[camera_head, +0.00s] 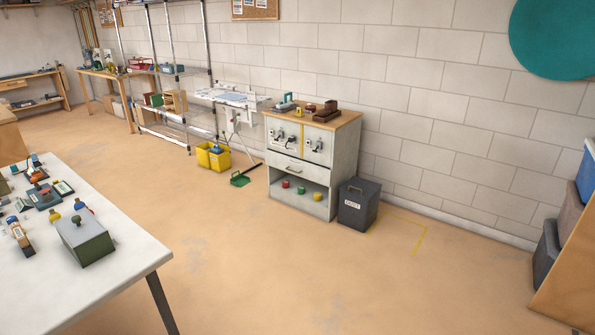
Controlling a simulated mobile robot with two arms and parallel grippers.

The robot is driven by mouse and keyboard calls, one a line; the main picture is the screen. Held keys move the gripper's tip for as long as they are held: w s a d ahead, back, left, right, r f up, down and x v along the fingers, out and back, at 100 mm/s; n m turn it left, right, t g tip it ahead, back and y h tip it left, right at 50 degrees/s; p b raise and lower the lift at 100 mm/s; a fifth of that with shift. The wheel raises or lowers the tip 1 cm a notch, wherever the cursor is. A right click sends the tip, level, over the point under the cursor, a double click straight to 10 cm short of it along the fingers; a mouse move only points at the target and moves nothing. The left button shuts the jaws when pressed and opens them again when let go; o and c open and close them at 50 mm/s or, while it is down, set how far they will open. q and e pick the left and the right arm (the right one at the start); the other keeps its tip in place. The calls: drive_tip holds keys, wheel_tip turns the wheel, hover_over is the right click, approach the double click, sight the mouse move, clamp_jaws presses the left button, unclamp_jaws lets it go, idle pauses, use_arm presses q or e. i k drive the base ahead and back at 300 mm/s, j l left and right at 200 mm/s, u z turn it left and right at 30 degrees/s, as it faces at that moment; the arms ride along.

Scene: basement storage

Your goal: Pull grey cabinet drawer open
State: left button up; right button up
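The grey cabinet (337,160) stands against the block wall near the middle of the picture, with a wooden top. Its drawer (295,170) is a wide front with a small handle, and it looks closed. Above the drawer are two panels with dark fittings. Below it is an open shelf with red, green and yellow items. Neither of my grippers is in view.
A dark bin (358,204) stands close to the cabinet's right side. A yellow bucket (213,156) and green dustpan (240,179) are to its left. A white table (125,262) with tools fills the lower left. The floor (290,270) before the cabinet is clear.

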sight(319, 174)
drive_tip(key=i+j, duration=0.15)
drive_tip(key=i, duration=0.5)
drive_tip(key=i+j+z, duration=0.1)
drive_tip(key=i, duration=0.55)
drive_tip(key=i+z, duration=0.25)
drive_tip(key=i, duration=1.05)
drive_tip(key=i+j+u, duration=0.1)
drive_tip(key=i+u, duration=0.3)
drive_tip(key=i, duration=0.15)
drive_tip(key=i+u, duration=0.45)
drive_tip(key=i+l, duration=0.05)
